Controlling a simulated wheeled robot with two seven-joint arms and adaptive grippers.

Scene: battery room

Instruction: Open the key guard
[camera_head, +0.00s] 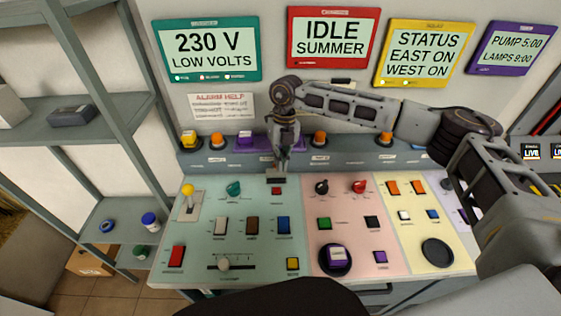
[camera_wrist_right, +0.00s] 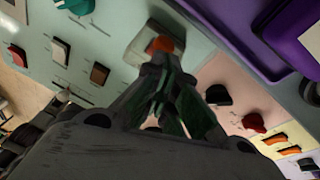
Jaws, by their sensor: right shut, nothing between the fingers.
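My right gripper (camera_head: 278,172) is shut and empty, pointing down over the back of the pale green panel (camera_head: 205,255). Just below its fingers is a small red piece (camera_head: 277,191) with a dark edge behind it. In the right wrist view the gripper (camera_wrist_right: 163,68) has its fingertips at an orange-red piece (camera_wrist_right: 160,45) on a light grey mount (camera_wrist_right: 143,48). The fingers hide part of it, and I cannot tell if they touch. I cannot tell for sure which part is the key guard. My left gripper is not in view.
A teal knob (camera_head: 234,188) and a yellow-topped lever (camera_head: 188,190) are left of the gripper. A black knob (camera_head: 321,187) and a red knob (camera_head: 360,186) are right. A purple plate (camera_head: 297,143) and several lamps line the ledge behind.

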